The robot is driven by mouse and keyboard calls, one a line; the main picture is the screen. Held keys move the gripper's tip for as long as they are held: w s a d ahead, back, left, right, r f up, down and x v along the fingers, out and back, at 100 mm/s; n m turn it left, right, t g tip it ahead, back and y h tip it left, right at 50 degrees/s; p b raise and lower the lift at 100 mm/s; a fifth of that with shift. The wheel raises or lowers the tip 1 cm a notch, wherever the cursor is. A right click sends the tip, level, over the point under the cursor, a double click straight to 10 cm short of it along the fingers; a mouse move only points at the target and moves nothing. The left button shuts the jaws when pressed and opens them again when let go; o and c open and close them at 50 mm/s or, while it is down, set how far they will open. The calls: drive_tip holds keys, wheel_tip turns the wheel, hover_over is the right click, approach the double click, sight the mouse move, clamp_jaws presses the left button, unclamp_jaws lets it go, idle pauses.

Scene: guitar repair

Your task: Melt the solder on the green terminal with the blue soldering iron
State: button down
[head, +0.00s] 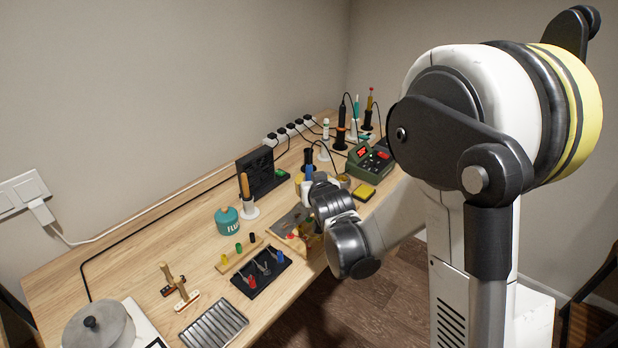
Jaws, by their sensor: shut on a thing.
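The blue soldering iron (309,172) shows as a short upright blue handle just beyond my gripper, over a white holder (306,190). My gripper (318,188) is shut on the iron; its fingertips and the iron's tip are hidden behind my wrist. I cannot tell whether the iron is still inside the holder. A wooden strip (229,262) to the left carries small coloured pieces. Its green piece (238,248) looks like the green terminal, between a yellow and a dark one. Any solder is too small to see.
A teal flux tin (227,221) and a wooden-handled tool in a white stand (250,212) are left of my gripper. A black tray (262,272) of small tools lies nearer. A green soldering station (369,163) and several other irons stand behind. The front-left table has some bare room.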

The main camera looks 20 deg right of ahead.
sight(309, 165)
drive_tip(key=shift+f, duration=0.5)
idle(3.7)
drive_tip(key=shift+r, duration=0.1)
drive_tip(key=shift+r+p, duration=2.6)
drive_tip(key=shift+r, duration=0.95)
drive_tip(key=shift+f, duration=0.1)
drive_tip(key=d+r, duration=0.2)
drive_tip(key=d, duration=0.6)
drive_tip(key=shift+p, duration=0.45)
